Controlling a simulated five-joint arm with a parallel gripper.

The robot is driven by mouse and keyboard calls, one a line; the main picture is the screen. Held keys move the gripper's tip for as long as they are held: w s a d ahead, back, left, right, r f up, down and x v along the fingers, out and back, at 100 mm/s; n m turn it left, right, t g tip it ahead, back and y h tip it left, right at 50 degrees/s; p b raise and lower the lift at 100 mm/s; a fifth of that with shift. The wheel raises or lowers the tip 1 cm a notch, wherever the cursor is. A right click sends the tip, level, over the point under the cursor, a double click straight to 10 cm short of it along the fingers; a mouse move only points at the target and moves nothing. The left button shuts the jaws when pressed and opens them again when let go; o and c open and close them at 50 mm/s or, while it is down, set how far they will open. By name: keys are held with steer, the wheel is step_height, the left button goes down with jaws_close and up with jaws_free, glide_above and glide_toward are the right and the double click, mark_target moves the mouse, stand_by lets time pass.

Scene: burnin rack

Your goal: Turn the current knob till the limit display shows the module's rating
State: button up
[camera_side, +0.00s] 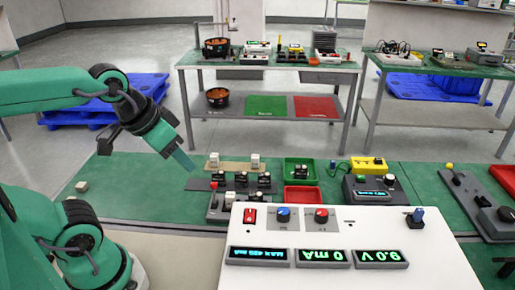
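A white power supply (350,222) stands at the front right. On its top are a blue knob (283,214) and a red knob (321,215); their labels are too small to read, so I cannot tell which is the current knob. Three displays sit along its front. The left limit display (258,254) has blue text too small to read surely, the middle display (324,256) shows 0 mA, and the right display (379,257) shows 9.0 V. Small black modules (241,179) sit behind it, ratings unreadable. My gripper (186,163) hangs left of them, apart from the knobs; its finger gap is hidden.
The supply also has a red switch (250,215) and a blue-topped part (416,216) at right. The green mat (140,195) is mostly clear at left.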

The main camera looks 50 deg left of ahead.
steer(key=shift+o, duration=0.3)
steer(key=shift+w+d+r+g, duration=0.15)
steer(key=shift+w+d+g, duration=0.2)
steer(key=shift+w, duration=0.25)
steer(key=g, duration=0.5)
glide_above(284, 211)
step_height(284, 211, down, 5)
steer(key=shift+r, duration=0.1)
steer(key=shift+d, duration=0.2)
steer(key=shift+f, duration=0.2)
steer(key=shift+a+f, duration=0.2)
steer(key=shift+f, duration=3.65)
steer(key=c, duration=1)
